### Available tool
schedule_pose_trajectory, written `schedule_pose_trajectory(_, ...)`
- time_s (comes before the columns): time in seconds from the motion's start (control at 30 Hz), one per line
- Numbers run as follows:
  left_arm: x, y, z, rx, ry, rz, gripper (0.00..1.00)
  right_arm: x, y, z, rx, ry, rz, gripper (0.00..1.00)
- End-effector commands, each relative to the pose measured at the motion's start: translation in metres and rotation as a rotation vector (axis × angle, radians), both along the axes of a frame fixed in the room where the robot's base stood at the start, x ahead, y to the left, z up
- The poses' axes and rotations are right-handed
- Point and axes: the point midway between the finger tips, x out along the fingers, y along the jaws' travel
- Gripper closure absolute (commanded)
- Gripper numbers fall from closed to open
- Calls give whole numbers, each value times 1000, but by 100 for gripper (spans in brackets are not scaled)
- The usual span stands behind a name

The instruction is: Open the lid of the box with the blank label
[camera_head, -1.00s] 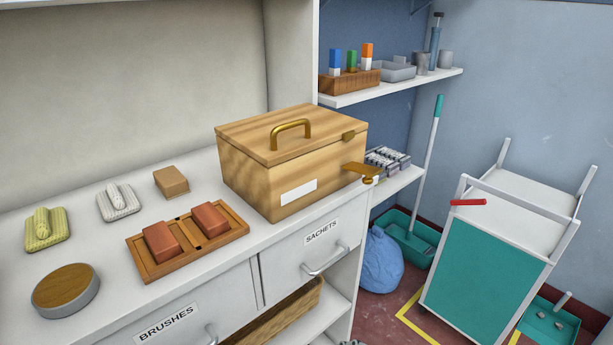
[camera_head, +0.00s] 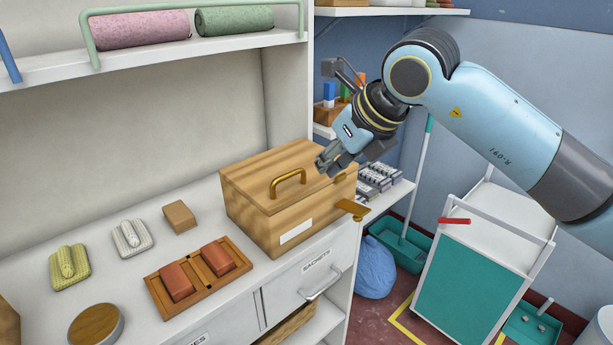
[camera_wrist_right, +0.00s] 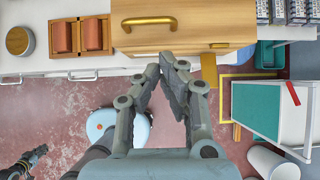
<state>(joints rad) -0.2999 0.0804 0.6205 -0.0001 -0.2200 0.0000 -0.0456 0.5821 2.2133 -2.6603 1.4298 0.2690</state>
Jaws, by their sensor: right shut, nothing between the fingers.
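The wooden box (camera_head: 249,219) stands on the white counter, its lid (camera_head: 248,180) closed. A blank white label (camera_head: 296,231) is on its front, and a brass handle (camera_head: 288,183) is on the lid. A brass flap (camera_head: 352,208) sticks out low at the box's right end. My right gripper (camera_head: 322,165) is shut and empty, at the lid's right part in the head view; contact cannot be judged. In the wrist view its fingertips (camera_wrist_right: 168,58) appear by the box's front edge. A dark part, apparently my left gripper (camera_wrist_right: 35,157), shows small at the lower left, its jaws unclear.
A shelf with rolled towels (camera_head: 140,30) is above. A teal cart (camera_head: 470,290) stands at right.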

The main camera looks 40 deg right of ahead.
Motion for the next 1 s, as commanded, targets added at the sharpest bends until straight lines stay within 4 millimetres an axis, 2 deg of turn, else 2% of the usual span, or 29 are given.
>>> schedule_pose_trajectory(0.3,0,0,7,0,0,0,100,34,5,-47,8,4,-1,100)
schedule_pose_trajectory(0.5,0,0,10,0,0,0,100,48,5,-66,6,1,1,100)
schedule_pose_trajectory(1.0,0,0,10,0,0,0,100,52,4,-70,4,3,2,100)
